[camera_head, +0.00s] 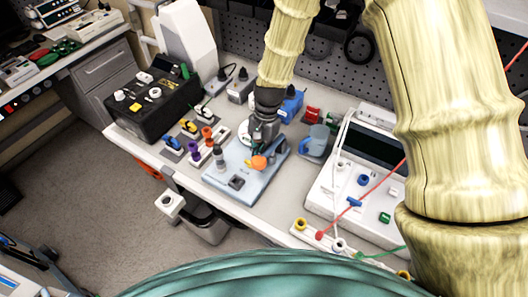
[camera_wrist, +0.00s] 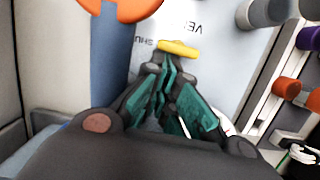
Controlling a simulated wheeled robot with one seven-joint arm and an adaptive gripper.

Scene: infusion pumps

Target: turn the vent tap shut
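The vent tap is a small yellow bar (camera_wrist: 178,48) on a pale blue panel (camera_wrist: 205,62). In the wrist view it lies right at the tips of my gripper (camera_wrist: 170,60). Its mount is hidden by the fingers. Printed letters beside it, seen upside down, read "VE" and "SHU", partly covered. My gripper's teal fingers are drawn together with little gap. I cannot tell whether they touch the bar. In the head view my gripper (camera_head: 256,150) points down over the pale blue unit (camera_head: 222,183), beside an orange knob (camera_head: 259,163); the yellow bar (camera_head: 247,162) shows only slightly.
A grey post (camera_head: 219,157) and a black square part (camera_head: 237,182) stand on the unit. Purple and orange knobs (camera_head: 207,134) stand left of it. A black case (camera_head: 150,105) is at left.

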